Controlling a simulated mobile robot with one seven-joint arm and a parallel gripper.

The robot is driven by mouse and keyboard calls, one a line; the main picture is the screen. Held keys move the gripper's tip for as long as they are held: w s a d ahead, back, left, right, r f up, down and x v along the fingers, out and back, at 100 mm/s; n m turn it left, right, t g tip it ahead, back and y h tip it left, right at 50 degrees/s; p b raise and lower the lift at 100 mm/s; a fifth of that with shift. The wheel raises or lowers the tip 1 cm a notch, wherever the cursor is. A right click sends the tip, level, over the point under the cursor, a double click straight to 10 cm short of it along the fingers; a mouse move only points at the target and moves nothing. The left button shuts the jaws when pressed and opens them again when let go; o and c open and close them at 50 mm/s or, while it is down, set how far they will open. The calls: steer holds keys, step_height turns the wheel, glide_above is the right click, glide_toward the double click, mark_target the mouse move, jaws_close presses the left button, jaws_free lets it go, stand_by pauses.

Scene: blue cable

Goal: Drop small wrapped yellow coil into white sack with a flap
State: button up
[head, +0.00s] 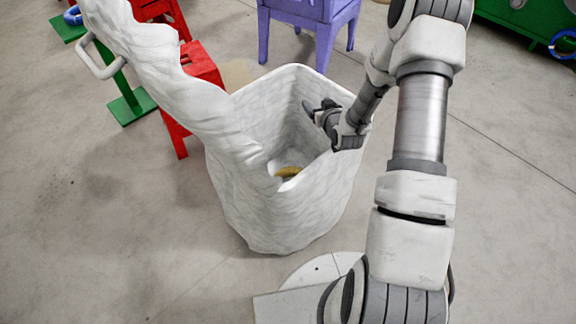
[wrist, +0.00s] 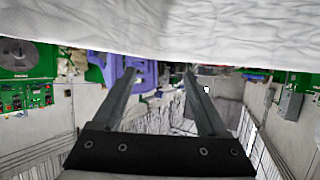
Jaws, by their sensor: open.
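The white sack (head: 225,175) stands upright on the floor in the head view, with its tall wavy flap (head: 160,60) raised at the left. The yellow coil (head: 289,172) lies inside the sack, low down, and is partly hidden by the sack's wall. My gripper (head: 308,108) is over the sack's mouth at its right side, apart from the coil. In the wrist view my gripper (wrist: 160,85) has its two fingers spread with nothing between them. A white wrinkled surface, likely the sack, fills the top of the wrist view.
A red stool (head: 203,70) stands behind the sack at the left, with a green stand (head: 128,105) beside it. A purple stool (head: 310,15) is behind. Blue cable rings (head: 563,43) hang at the far right. The floor at the left front is clear.

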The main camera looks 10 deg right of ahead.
steer(key=shift+s, duration=0.1)
steer(key=p+v, duration=0.5)
steer(key=v, duration=1.2)
steer(key=shift+s, duration=0.1)
